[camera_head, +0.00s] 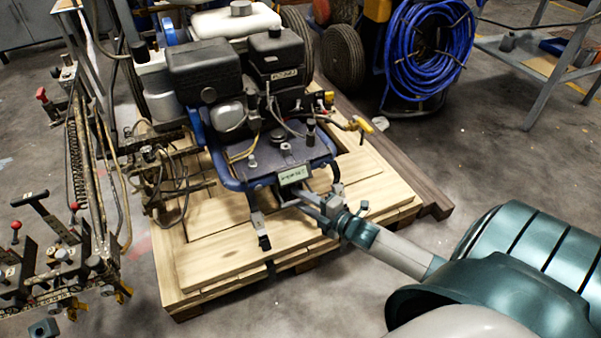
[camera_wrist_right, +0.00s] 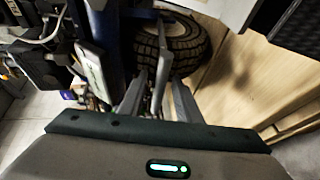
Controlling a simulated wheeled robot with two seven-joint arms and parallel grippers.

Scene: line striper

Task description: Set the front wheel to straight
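The line striper (camera_head: 250,160) stands on a wooden pallet, with its engine and blue frame facing me. The front wheel (camera_wrist_right: 172,42), a dark treaded tire with a pale hub, shows in the right wrist view beyond my fingers; in the head view I cannot make it out under the frame. My right gripper (camera_head: 300,198) is at the striper's front edge, just below a small labelled plate (camera_head: 293,175). In the right wrist view my gripper (camera_wrist_right: 158,82) has its fingers apart, with a thin grey bar between them; contact cannot be told. My left gripper is not in view.
The wooden pallet (camera_head: 215,268) lies under the striper. A coil of blue hose (camera_head: 432,45) stands at the back right, beside a metal stand (camera_head: 545,75). Levers and a long spring crowd the left side. Bare floor lies right of the pallet.

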